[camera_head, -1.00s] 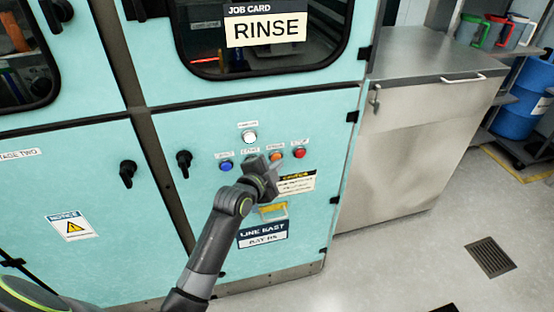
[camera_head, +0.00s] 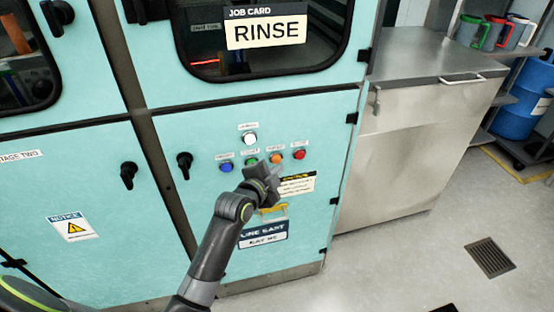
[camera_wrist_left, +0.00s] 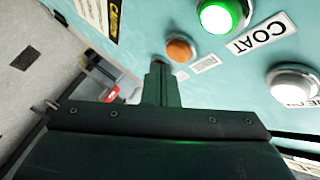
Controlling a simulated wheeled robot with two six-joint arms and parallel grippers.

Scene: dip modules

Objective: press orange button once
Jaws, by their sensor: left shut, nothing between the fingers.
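The orange button (camera_head: 277,158) sits on the teal machine panel, between a green button (camera_head: 252,161) and a red button (camera_head: 300,154). In the left wrist view the orange button (camera_wrist_left: 180,48) shows just beyond and right of my fingertips, with the lit green button (camera_wrist_left: 220,15) beside it. My left gripper (camera_head: 275,171) is shut and empty, just below the orange button in the head view. In the left wrist view its fingertips (camera_wrist_left: 158,66) appear apart from the button, though the exact gap is hard to judge. My right gripper is not in view.
A blue button (camera_head: 226,167) and a white button (camera_head: 250,138) share the panel. A black handle (camera_head: 184,163) sticks out at left. A yellow handle-like part (camera_head: 273,212) is below. A steel cabinet (camera_head: 405,150) stands at right beside open floor.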

